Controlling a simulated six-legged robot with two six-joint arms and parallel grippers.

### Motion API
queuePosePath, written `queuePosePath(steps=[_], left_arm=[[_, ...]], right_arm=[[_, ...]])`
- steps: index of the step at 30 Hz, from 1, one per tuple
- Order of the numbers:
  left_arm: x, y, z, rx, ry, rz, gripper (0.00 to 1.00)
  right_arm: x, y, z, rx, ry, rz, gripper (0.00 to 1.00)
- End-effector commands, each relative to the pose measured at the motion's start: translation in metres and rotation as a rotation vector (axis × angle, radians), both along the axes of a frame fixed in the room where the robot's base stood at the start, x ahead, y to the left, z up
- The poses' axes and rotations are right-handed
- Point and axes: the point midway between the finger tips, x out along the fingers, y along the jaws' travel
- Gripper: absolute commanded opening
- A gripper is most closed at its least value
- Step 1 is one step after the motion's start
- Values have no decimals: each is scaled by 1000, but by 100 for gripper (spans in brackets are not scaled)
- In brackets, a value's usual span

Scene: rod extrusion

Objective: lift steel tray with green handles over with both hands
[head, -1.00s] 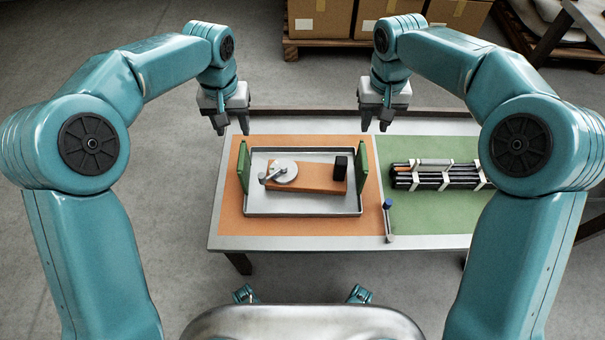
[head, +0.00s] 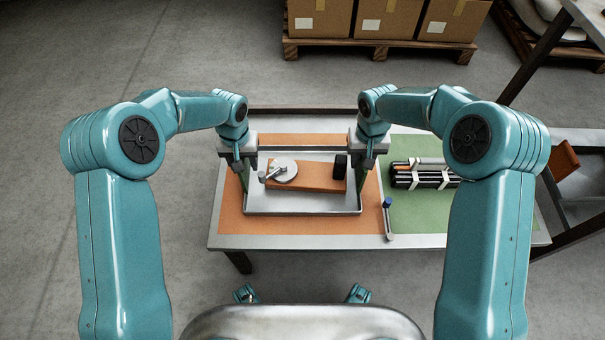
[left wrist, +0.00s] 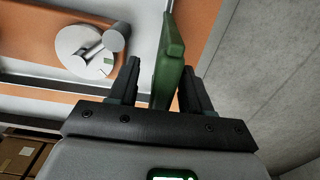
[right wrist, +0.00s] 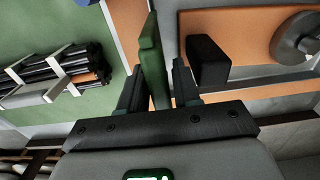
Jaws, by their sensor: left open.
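The steel tray (head: 303,213) lies flat on the orange mat. Its green handles are mostly covered by my grippers in the head view. My left gripper (head: 239,166) is over the tray's left side, and in the left wrist view its spread fingers straddle one green handle (left wrist: 170,65). My right gripper (head: 364,165) is over the tray's right side, and in the right wrist view its spread fingers stand on either side of the other green handle (right wrist: 153,62). The tray holds an orange-brown slab (head: 312,184), a grey disc with a crank (head: 284,170) and a black block (head: 340,163).
The table (head: 290,242) has an orange mat (head: 225,220) and a green mat (head: 420,213). A rack of dark rods (head: 425,178) lies right of the tray. A blue-topped post (head: 388,215) stands near the tray's front right. Boxes (head: 385,18) sit on a pallet behind.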

Motion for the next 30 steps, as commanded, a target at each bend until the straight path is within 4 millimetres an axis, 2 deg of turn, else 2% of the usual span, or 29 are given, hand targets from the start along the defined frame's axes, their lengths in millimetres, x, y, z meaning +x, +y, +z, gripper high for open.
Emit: queuePosePath(steps=[8,11,12,13,23,30], left_arm=[[0,0,-1,0,0,0,49],[0,0,-1,0,0,0,20],[0,0,-1,0,0,0,7],[0,0,-1,0,0,0,0],[1,0,2,0,-3,0,0],[1,0,18,0,-3,0,0]], right_arm=[[0,0,-1,0,0,-1,32],[0,0,-1,0,-1,-1,3],[0,0,-1,0,-1,-1,0],[0,0,-1,0,-1,-1,0],[1,0,2,1,-3,-1,0],[1,0,19,1,-3,-1,0]])
